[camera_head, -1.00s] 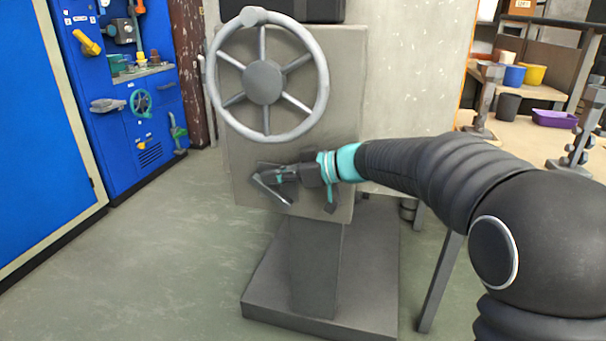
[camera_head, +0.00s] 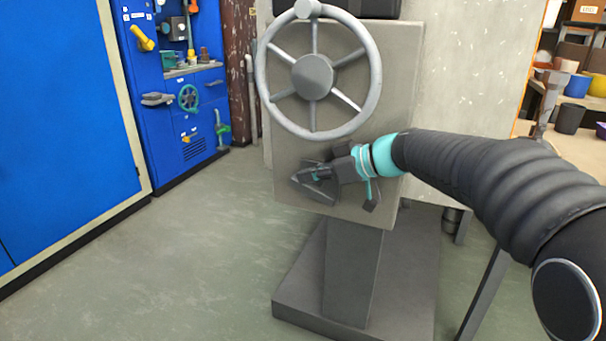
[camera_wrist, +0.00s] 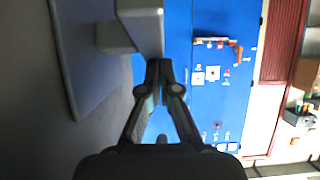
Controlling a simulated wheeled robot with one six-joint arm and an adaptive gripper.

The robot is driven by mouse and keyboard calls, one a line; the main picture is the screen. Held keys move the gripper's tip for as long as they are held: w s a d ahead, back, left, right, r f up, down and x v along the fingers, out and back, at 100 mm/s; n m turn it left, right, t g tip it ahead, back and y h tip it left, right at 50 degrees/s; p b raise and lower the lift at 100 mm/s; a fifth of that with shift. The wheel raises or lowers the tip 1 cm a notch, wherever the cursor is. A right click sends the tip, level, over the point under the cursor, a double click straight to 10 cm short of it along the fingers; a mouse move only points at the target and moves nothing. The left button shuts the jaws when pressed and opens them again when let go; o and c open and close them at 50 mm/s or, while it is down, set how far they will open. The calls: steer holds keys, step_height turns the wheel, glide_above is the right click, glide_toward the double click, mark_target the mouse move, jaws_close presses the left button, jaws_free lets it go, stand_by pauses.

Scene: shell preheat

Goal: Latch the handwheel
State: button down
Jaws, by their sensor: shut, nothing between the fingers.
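The grey handwheel (camera_head: 313,76) stands upright on the front of a grey box on a pedestal. It has several spokes, a round hub and a small knob at the top of its rim. My gripper (camera_head: 298,180) is below the wheel, in front of the lower part of the box face, apart from the rim. Its fingers are shut and empty. In the wrist view my gripper (camera_wrist: 160,65) points past a grey block (camera_wrist: 140,24) close to the fingertips; I cannot tell whether they touch. My gripper and wrist hide part of the box face.
The grey box (camera_head: 400,90) sits on a pedestal with a wide dark base (camera_head: 300,290). A blue cabinet (camera_head: 60,110) and a blue tool panel (camera_head: 190,130) stand left. Shelves with bins (camera_head: 577,86) stand right. The floor at left front is clear.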

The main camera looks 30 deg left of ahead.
steer(key=v, duration=1.2)
stand_by(0.3)
